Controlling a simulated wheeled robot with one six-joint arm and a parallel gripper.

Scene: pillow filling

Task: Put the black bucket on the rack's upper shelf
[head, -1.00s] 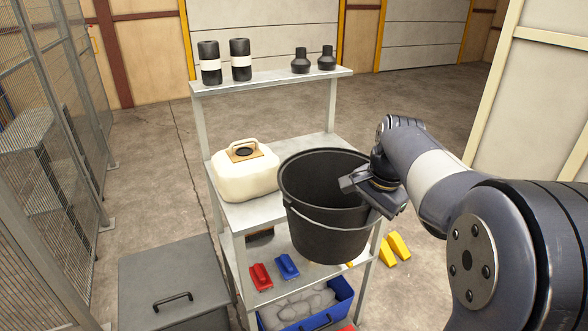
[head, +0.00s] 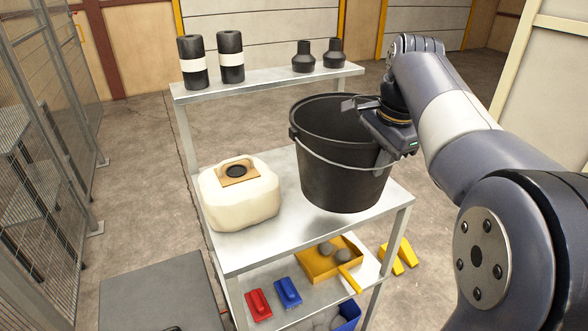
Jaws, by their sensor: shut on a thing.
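The black bucket (head: 342,180) with a wire handle is upright in the head view, over the right part of the rack's upper shelf (head: 262,256). My gripper (head: 378,112) is shut on the bucket's rim at its right side. The bucket's base appears at or just above the shelf surface; I cannot tell whether it touches. The bucket hides part of the shelf behind it.
A cream canister (head: 240,200) stands on the shelf left of the bucket. A narrow top ledge (head: 270,82) behind holds several dark containers. Below, a lower shelf holds a red brush (head: 258,304), a blue brush (head: 288,292) and a yellow dustpan (head: 325,262). Bare shelf shows in front of the bucket.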

